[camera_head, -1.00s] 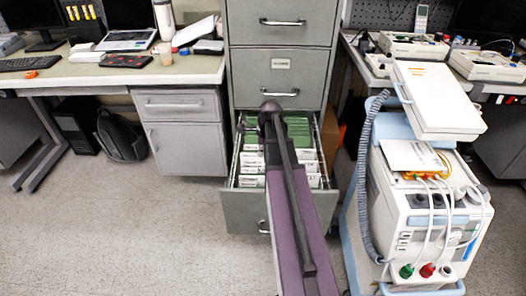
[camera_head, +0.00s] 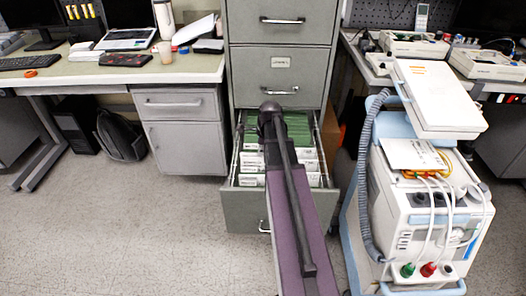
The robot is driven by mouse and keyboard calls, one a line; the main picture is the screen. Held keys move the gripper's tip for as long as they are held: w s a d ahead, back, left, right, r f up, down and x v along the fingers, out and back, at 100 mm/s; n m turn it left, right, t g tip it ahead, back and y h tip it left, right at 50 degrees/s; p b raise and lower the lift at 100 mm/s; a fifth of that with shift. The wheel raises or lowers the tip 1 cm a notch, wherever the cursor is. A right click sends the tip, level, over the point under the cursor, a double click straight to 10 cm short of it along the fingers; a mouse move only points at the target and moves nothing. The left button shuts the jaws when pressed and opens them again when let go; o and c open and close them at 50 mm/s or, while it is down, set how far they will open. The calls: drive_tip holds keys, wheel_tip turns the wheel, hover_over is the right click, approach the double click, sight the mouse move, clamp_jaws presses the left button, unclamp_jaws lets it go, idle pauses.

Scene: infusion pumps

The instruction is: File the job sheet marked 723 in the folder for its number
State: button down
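An open drawer (camera_head: 240,210) of the grey filing cabinet holds green hanging folders (camera_head: 297,126) with white tabs (camera_head: 250,161) in several rows. The numbers on the tabs are too small to read. A long purple and dark part of my own body reaches over the drawer and hides its middle. My gripper cannot be made out. No sheet marked 723 can be identified. A pale flat sheet or panel (camera_head: 408,154) lies on the wheeled machine at the right, with no readable number.
The wheeled machine (camera_head: 420,215) with hoses and cables stands close to the drawer's right. Left are a desk (camera_head: 85,72) with laptop, a grey pedestal (camera_head: 185,140) and a backpack (camera_head: 121,136). Floor at the lower left is clear.

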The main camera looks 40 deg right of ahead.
drive_tip(key=shift+f, duration=0.25)
idle(0.4)
drive_tip(key=c, duration=0.7)
unclamp_jaws()
drive_tip(key=shift+w, duration=0.1)
